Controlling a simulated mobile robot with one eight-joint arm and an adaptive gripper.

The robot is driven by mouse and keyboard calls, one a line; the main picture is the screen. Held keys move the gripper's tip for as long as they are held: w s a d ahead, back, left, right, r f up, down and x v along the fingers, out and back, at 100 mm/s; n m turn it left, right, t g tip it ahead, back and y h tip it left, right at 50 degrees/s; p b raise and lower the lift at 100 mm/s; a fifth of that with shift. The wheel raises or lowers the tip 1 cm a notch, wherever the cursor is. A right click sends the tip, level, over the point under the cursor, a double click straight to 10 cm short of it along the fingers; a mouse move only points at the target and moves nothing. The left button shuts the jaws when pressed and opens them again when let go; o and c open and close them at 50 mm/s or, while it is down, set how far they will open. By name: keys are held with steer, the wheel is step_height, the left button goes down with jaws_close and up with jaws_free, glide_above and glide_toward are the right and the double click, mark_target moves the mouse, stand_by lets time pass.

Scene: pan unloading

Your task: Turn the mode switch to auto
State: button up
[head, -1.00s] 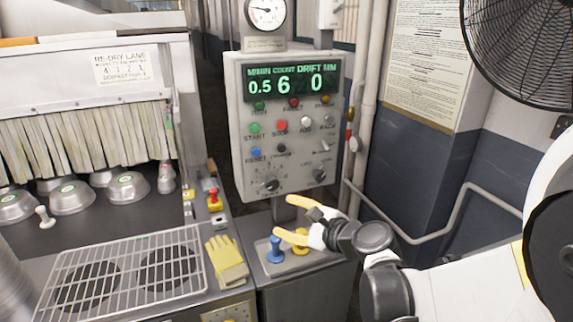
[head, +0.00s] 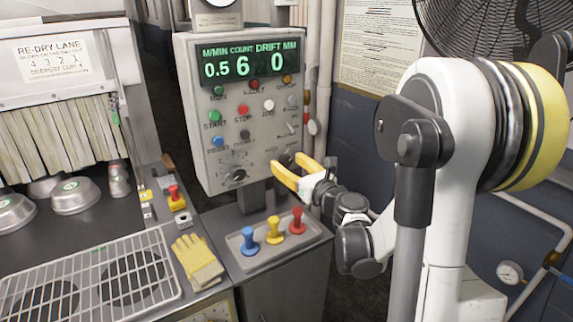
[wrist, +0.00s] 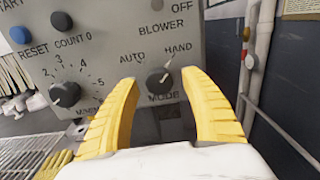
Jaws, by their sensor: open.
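The mode switch (wrist: 159,84) is a dark round knob low on the grey control panel, labelled MODE, with AUTO at upper left and HAND at upper right. Its pale pointer mark leans to the upper right, towards HAND. In the head view the knob (head: 287,158) sits at the panel's lower right. My gripper (wrist: 160,80) is open, with its yellow fingers on either side of the knob in the wrist view. In the head view my gripper (head: 288,160) is close in front of the knob. Whether the fingers touch it, I cannot tell.
A numbered speed dial (wrist: 65,94) is left of the mode switch, with RESET and COUNT 0 buttons above. Below the panel stands a tray (head: 235,240) with blue, yellow and red pegs. A glove (head: 197,262) lies beside a wire rack (head: 85,275).

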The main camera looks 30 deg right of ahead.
steer(key=shift+w, duration=0.5)
steer(key=shift+c, duration=0.5)
steer(key=c, duration=1.1)
